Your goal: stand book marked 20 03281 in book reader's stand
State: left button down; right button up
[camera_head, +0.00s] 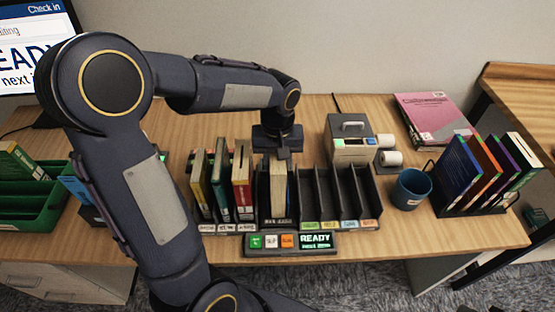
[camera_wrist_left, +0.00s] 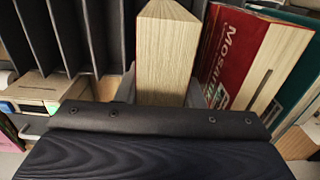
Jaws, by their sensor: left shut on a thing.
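A book with pale page edges (camera_head: 278,185) stands upright in the black book reader's stand (camera_head: 276,221) in the head view. It also shows in the left wrist view (camera_wrist_left: 165,50), between the two fingers. Its marking cannot be read here. My left gripper (camera_head: 283,154) reaches down from above and is shut on the top of this book. In the left wrist view the gripper (camera_wrist_left: 162,92) has a finger on each side of the book. The reader's panel (camera_head: 315,241) in front shows READY. My right gripper is not in view.
A red book (camera_head: 242,178) and other books lean in a rack just left of the stand. An empty slotted sorter (camera_head: 345,190) is close on the right. A printer (camera_head: 350,140), a blue mug (camera_head: 411,188) and a full book rack (camera_head: 480,205) stand further right. A green crate (camera_head: 30,215) is far left.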

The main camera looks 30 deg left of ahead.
pick_arm(q)
jog(key=shift+f, duration=0.1)
jog(key=c, duration=0.9)
grip_release()
notch_tip(320, 180, up, 8)
jog(key=shift+f, duration=0.1)
